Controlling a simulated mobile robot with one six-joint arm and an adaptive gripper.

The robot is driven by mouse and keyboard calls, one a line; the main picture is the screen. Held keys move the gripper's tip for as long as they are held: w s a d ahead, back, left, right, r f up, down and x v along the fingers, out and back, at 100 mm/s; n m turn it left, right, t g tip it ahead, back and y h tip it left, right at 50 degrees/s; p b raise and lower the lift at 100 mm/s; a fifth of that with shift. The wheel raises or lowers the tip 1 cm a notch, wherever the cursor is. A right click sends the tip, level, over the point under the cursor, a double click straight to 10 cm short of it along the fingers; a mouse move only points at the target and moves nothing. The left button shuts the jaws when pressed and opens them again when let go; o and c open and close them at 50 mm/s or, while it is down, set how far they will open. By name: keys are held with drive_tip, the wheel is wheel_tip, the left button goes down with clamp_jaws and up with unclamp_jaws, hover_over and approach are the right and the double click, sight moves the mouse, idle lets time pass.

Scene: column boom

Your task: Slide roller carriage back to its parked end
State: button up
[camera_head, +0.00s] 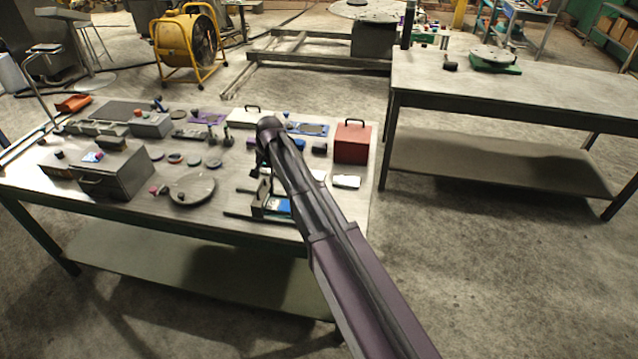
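My arm reaches from the lower right to the table (130,205), and its end hangs over the table's right half. My gripper (262,170) is small, dark and partly hidden by my arm; I cannot tell whether it is open or shut. Below it is a dark frame (262,210) with thin bars to its left and a blue patch inside. Pale parallel rails (28,146) run along the table's far left edge. I cannot tell which of these carries the roller carriage, nor whether my gripper touches the dark frame.
A red box (352,143) with a handle stands right of my arm. A grey drawer box (112,172), a round disc (192,189) and several small parts crowd the left and middle. A second table (480,85) stands at the right, with a floor gap between.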

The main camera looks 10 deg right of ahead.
drive_tip(key=shift+d+r+p, duration=1.1)
drive_tip(key=shift+r+p, duration=4.5)
drive_tip(key=shift+r, duration=0.35)
drive_tip(key=s+d+f+n+b, duration=0.1)
drive_tip(key=s+d+f+b, duration=0.1)
drive_tip(key=s+d, duration=0.4)
drive_tip(key=s+d+f+n+h+b, duration=0.1)
drive_tip(key=s+d+f+b, duration=0.1)
drive_tip(key=s+d, duration=0.5)
drive_tip(key=shift+s+d+f+b, duration=0.15)
drive_tip(key=shift+s+f+b, duration=0.25)
drive_tip(key=shift+s, duration=0.65)
drive_tip(key=w+a+r+m+y+p, duration=0.1)
drive_tip(key=w+a+r+p, duration=0.3)
drive_tip(key=w+a, duration=1)
drive_tip(key=shift+w+r+m, duration=0.15)
drive_tip(key=shift+w+m, duration=0.05)
drive_tip(key=shift+m, duration=0.3)
drive_tip(key=shift+a, duration=0.1)
drive_tip(key=b, duration=1.3)
hover_over(262, 194)
drive_tip(key=f, duration=0.9)
drive_tip(key=w+f, duration=0.1)
drive_tip(key=f, duration=0.3)
drive_tip(key=shift+d+f, duration=0.25)
